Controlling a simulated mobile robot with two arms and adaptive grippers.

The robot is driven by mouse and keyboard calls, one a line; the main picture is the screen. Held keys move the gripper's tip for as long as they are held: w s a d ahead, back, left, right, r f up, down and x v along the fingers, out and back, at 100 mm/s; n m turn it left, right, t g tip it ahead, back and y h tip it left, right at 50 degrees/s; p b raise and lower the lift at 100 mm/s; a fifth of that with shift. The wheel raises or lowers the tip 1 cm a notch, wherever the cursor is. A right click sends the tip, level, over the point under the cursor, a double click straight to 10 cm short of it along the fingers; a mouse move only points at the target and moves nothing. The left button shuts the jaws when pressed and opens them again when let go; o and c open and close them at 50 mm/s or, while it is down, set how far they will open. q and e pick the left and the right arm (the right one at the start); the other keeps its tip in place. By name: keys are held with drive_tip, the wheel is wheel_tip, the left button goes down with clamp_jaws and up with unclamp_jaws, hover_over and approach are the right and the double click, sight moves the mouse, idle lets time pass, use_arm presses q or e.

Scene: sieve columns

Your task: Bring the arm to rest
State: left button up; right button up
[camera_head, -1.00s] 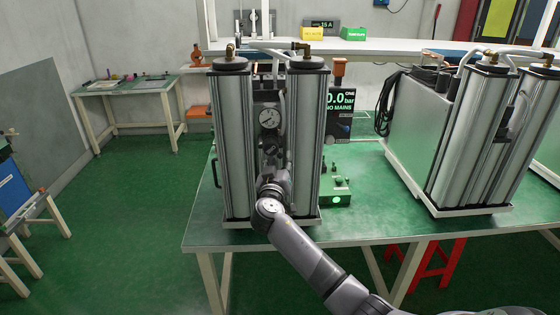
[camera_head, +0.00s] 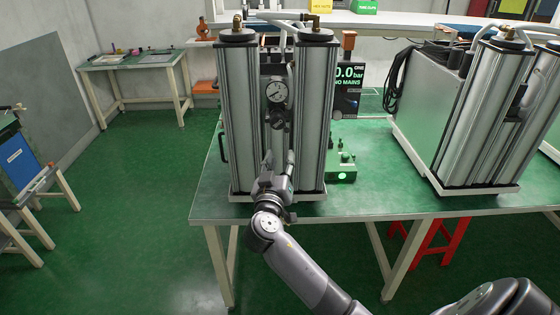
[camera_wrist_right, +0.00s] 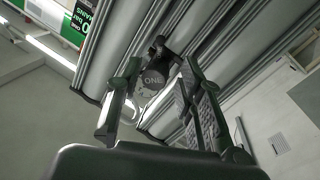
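My right gripper (camera_head: 277,165) is in front of the near twin-column unit (camera_head: 236,115), low between its two silver columns. In the right wrist view the gripper (camera_wrist_right: 163,100) has its two fingers apart, with nothing held between them. A dark round knob marked ONE (camera_wrist_right: 153,77) shows beyond the fingertips, apart from them as far as I can tell. In the head view a dark knob (camera_head: 278,118) sits under the pressure gauge (camera_head: 276,92), above the gripper. My left gripper is not in view.
The unit stands near the front of a green-topped table (camera_head: 395,199). A second column unit (camera_head: 478,110) stands at the right. A green box with a lit button (camera_head: 341,170) is beside the near unit. Open floor lies at the left.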

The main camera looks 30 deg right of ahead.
idle(0.4)
drive_tip(key=s+a+f+n+g+y, duration=0.1)
drive_tip(key=a+f+n+y, duration=0.15)
drive_tip(key=f, duration=0.95)
drive_tip(key=a+f+n+g+y, duration=0.1)
drive_tip(key=f+n+g+y, duration=0.15)
drive_tip(key=f, duration=0.95)
drive_tip(key=s+a+f+n+g+y, duration=0.15)
drive_tip(key=s+f, duration=0.25)
drive_tip(key=f, duration=0.4)
drive_tip(key=s+a+f+n+g+y, duration=0.1)
drive_tip(key=s+f+y, duration=0.1)
drive_tip(key=s+f, duration=0.5)
drive_tip(key=s+a+f+g+y, duration=0.1)
drive_tip(key=s+a+f+g, duration=0.1)
drive_tip(key=s+f, duration=0.7)
drive_tip(key=s+a+f+g+y, duration=0.2)
drive_tip(key=s+f, duration=0.6)
drive_tip(key=f, duration=0.2)
drive_tip(key=s+a+f+g, duration=0.1)
drive_tip(key=s+f, duration=0.2)
drive_tip(key=s, duration=0.8)
drive_tip(key=s+a+f+g+y, duration=0.1)
drive_tip(key=s+f+g, duration=0.1)
drive_tip(key=s, duration=0.9)
drive_tip(key=shift+s+a+f, duration=0.2)
drive_tip(key=shift+a+f, duration=0.05)
drive_tip(key=shift+f, duration=0.5)
